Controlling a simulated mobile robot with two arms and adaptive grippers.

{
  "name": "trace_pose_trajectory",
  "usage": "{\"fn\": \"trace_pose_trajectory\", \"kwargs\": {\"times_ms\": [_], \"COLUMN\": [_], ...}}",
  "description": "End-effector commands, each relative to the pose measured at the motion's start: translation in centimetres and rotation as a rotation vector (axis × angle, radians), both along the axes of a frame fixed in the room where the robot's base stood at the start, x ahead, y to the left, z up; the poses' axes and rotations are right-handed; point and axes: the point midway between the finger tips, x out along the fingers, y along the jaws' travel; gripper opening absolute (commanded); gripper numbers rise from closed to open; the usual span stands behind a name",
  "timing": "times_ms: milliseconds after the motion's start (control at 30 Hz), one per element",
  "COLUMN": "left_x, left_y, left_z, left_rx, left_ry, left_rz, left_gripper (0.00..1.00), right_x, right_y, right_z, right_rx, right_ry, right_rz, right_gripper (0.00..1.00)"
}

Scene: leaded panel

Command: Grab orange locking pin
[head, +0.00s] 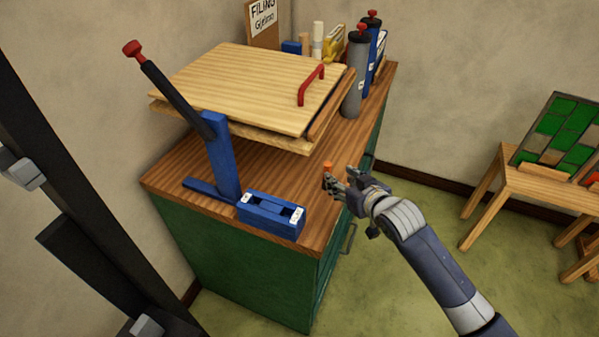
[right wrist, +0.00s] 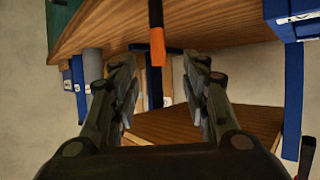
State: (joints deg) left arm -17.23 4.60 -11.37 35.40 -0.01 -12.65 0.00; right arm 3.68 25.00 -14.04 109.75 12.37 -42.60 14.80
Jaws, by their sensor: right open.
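The orange locking pin (head: 327,168) is small, with an orange end, near the right front edge of the wooden worktop (head: 180,170). In the right wrist view the orange pin (right wrist: 157,47) has a dark shaft and shows between the open fingers, just beyond their tips. My right gripper (head: 341,183) is open and empty, close beside the pin; the fingers (right wrist: 160,75) stand to either side of it in the wrist view. No clear contact shows. My left gripper is not in view.
A blue lever tool (head: 222,155) with a red knob and a blue block (head: 270,214) stand at the front. A raised wooden board (head: 240,85) with a red handle is behind. Grey (head: 355,75) and blue cylinders stand at the back. A stool (head: 535,185) holds a green panel.

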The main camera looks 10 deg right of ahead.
Motion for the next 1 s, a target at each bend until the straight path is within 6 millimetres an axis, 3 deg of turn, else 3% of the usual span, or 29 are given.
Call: {"fn": "trace_pose_trajectory", "kwargs": {"times_ms": [300, 667, 1000], "left_x": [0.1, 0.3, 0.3], "left_y": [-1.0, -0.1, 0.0], "left_z": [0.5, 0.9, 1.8], "left_rx": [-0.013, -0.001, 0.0], "left_ry": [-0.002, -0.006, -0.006], "left_rz": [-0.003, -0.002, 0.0], "left_gripper": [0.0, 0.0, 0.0], "right_x": [3.5, 5.3, 8.4], "right_y": [0.7, 1.1, 1.8], "right_z": [-1.6, -2.6, -4.4], "right_rx": [0.001, 0.001, 0.0], "right_ry": [-0.001, 0.0, -0.002], "right_rz": [0.0, 0.0, 0.0], "right_gripper": [0.42, 0.42, 0.42]}}
